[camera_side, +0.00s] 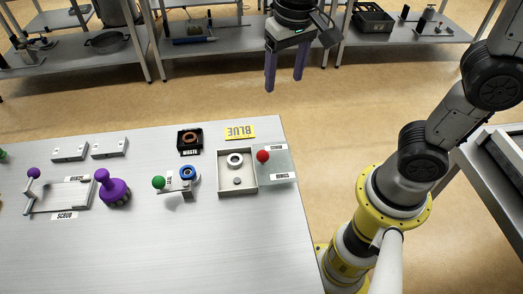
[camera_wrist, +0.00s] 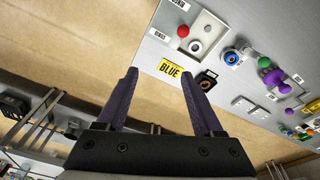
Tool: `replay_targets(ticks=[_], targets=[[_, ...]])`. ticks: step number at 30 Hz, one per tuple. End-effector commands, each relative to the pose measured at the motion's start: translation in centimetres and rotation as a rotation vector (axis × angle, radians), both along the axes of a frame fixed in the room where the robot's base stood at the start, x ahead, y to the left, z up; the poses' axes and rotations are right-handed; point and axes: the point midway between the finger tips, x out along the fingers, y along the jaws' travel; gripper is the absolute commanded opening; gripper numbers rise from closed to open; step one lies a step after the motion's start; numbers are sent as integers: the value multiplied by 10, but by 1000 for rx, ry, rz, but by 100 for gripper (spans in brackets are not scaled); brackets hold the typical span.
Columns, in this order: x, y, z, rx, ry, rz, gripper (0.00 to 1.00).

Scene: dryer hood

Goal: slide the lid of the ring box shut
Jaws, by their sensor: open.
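The ring box (camera_side: 221,185) is a pale square tray near the table's right edge. A white ring (camera_side: 236,160) and a small grey disc show inside it, uncovered. Its lid looks like a clear pane (camera_side: 280,166) slid out to the right of the box. A red ball knob (camera_side: 262,156) stands at the pane's left side, by the box's right wall. The wrist view also shows the red knob (camera_wrist: 183,31) and the white ring (camera_wrist: 195,46). My gripper (camera_side: 284,84) is open and empty, high up and beyond the table's far edge, well apart from the knob.
A yellow BLUE sign (camera_side: 240,132) and a black WASTE box (camera_side: 190,149) holding a brown ring stand at the far edge. Left of the box are a green knob (camera_side: 158,182), a blue ring (camera_side: 188,173) and a purple tool (camera_side: 113,190). The front table is clear.

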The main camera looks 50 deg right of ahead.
Motion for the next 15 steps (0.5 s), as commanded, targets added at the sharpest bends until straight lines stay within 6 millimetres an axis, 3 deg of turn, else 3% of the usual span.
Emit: replay_targets(ticks=[3, 7, 15], targets=[[21, 30, -24, -45, 83, 46, 68], [30, 55, -49, -81, 147, 113, 68], [26, 72, -73, -108, 199, 170, 68]])
